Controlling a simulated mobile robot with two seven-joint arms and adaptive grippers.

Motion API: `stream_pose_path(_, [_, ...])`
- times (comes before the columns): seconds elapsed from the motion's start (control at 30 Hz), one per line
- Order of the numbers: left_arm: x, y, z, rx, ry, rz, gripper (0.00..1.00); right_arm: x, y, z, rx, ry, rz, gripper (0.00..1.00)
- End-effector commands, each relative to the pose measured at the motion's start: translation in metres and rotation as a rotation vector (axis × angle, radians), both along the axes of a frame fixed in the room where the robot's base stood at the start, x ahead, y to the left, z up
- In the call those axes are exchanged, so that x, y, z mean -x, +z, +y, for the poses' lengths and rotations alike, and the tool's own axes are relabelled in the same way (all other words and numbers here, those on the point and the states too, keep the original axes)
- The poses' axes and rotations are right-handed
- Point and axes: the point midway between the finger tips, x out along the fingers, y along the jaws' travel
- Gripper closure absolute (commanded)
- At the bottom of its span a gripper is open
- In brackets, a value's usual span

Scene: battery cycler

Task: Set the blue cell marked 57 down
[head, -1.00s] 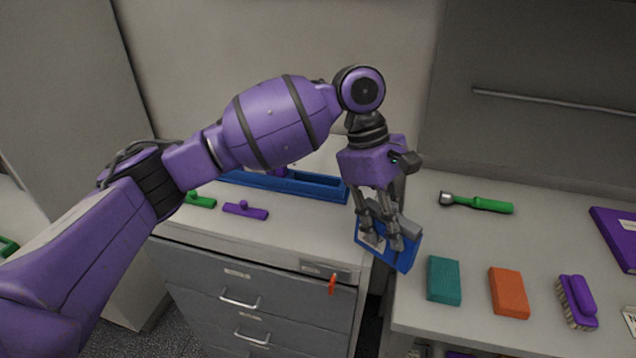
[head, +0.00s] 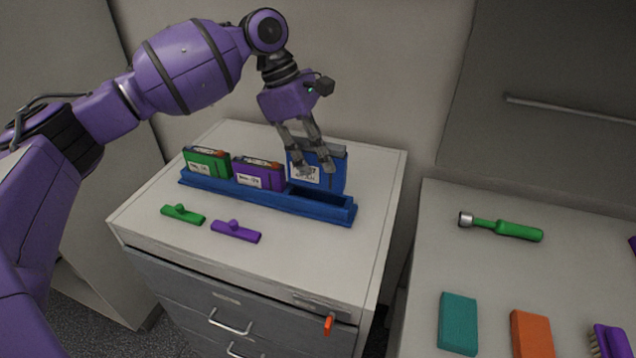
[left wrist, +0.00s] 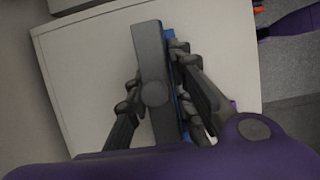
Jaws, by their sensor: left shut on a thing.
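The blue cell (head: 333,177) has a white label; the gripper partly hides its number. My left gripper (head: 315,170) is shut on it and holds it upright over the right part of the blue rack (head: 345,211). I cannot tell whether its lower edge touches the rack. In the left wrist view, the cell's grey top (left wrist: 152,85) shows between the fingers of the left gripper (left wrist: 155,92). A green cell (head: 207,163) and a purple cell (head: 258,175) stand in the rack to the left. My right gripper is out of view.
A green handled piece (head: 183,215) and a purple one (head: 236,232) lie in front of the rack on the grey cabinet (head: 300,265). The right bench holds a green-handled tool (head: 500,229), a teal block (head: 458,322), an orange block (head: 531,335) and a purple brush (head: 610,340).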

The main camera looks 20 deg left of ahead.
Motion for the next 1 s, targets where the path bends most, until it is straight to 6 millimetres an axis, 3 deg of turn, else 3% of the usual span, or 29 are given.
stream_pose_path(0.23, [-0.001, -0.022, -0.001, 0.002, 0.0, -0.004, 1.0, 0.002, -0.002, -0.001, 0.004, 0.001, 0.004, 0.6])
stream_pose_path(0.5, [-0.001, -0.06, -0.001, 0.003, 0.0, -0.004, 1.0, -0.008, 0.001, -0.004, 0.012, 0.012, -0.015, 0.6])
stream_pose_path(0.87, [-0.001, -0.061, -0.001, 0.003, -0.001, -0.008, 1.0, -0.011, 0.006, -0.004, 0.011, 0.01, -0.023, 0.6])
stream_pose_path(0.9, [-0.001, -0.063, -0.001, 0.001, -0.002, -0.006, 0.76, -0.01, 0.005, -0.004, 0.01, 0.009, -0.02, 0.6])
stream_pose_path(1.0, [0.0, -0.064, -0.001, 0.001, -0.001, -0.005, 0.63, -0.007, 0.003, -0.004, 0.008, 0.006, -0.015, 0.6])
